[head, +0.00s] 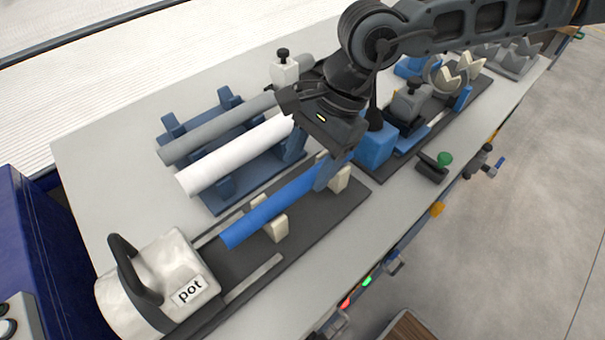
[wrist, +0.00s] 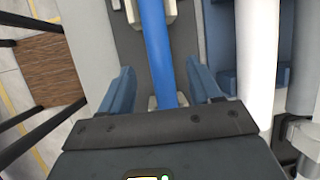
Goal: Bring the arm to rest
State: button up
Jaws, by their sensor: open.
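My gripper (head: 328,172) is over the right end of the blue pipe (head: 270,207), with my arm reaching in from the upper right. In the wrist view, my gripper's two blue fingers (wrist: 160,92) stand apart, one on each side of the blue pipe (wrist: 157,45), with gaps between. The blue pipe lies on cream supports (head: 276,228) on a dark base plate (head: 235,262). Part of its right end is hidden by my gripper.
A white pipe (head: 232,158) and a grey pipe (head: 215,130) lie on a blue rack (head: 226,188) behind. Clamps and cream V-blocks (head: 460,70) crowd the right end of the table (head: 90,150).

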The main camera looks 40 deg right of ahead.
jog(key=shift+v, duration=2)
jog(key=shift+a, duration=0.1)
